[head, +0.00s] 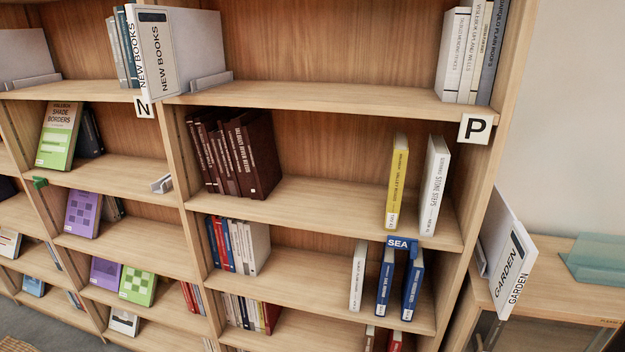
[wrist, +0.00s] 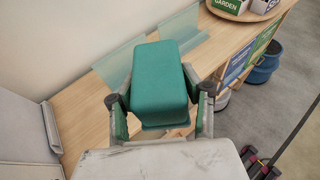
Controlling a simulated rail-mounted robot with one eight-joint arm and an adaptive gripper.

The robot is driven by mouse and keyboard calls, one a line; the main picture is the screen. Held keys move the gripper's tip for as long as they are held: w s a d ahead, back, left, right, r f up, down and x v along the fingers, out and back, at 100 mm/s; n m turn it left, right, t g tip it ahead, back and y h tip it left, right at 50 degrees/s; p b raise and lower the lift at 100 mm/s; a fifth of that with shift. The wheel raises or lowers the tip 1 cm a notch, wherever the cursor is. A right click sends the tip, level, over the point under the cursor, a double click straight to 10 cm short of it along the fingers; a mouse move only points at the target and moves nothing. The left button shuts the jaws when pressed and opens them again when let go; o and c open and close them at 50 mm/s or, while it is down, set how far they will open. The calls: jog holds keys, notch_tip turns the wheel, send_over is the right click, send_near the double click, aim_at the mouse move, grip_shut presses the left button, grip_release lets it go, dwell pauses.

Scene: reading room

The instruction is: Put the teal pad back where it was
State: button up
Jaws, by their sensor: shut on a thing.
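The teal pad (wrist: 158,80) is a thick, rounded block in the middle of the wrist view. My gripper (wrist: 160,98) is shut on it, with one finger at its left side and one at its right. The pad is over or in front of a light wooden counter (wrist: 86,130); I cannot tell whether it touches the counter. The lower end of the pad is partly hidden by my gripper. Neither the pad nor my gripper shows in the head view.
Clear bluish panels (wrist: 118,64) stand on the counter behind the pad; a similar panel (head: 598,262) shows in the head view. A round tray (wrist: 250,14) with signed items is at the far end. A bookcase (head: 340,95) fills most of the head view, with a GARDEN sign (head: 508,255) at its right.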

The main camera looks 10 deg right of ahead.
jog(key=w+a+f+n+t+y+b, duration=0.25)
jog(key=w+f, duration=0.25)
jog(key=w, duration=0.3)
jog(key=n+t+y+b, duration=0.3)
jog(key=n, duration=0.1)
send_over(548, 294)
notch_tip(548, 294, down, 4)
notch_tip(548, 294, down, 5)
jog(key=shift+f+b, duration=0.1)
jog(key=shift+b, duration=0.2)
jog(key=shift+f+b, duration=0.4)
jog(key=shift+f, duration=2.1)
jog(key=shift+f, duration=0.15)
jog(key=o, duration=1.2)
